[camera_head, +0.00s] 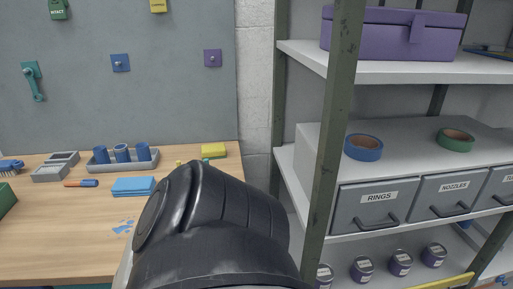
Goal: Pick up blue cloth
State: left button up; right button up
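A folded light-blue cloth (134,187) lies flat on the wooden workbench (60,235), left of the picture's middle. Blue splashes (124,226) mark the bench top in front of it. A large black link of one of my arms rises in the lower middle and covers the bench's right part. It is close to the cloth's right side in the picture; I cannot tell the distance in depth. Neither gripper shows in this view.
A grey tray with blue cups (122,155) stands behind the cloth. A metal shelf (345,120) with drawers and tape rolls stands on the right.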

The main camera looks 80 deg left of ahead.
aim_at(124, 187)
jog(key=i, duration=0.9)
jog(key=u, duration=4.95)
jog(key=i, duration=0.35)
jog(key=u, duration=0.05)
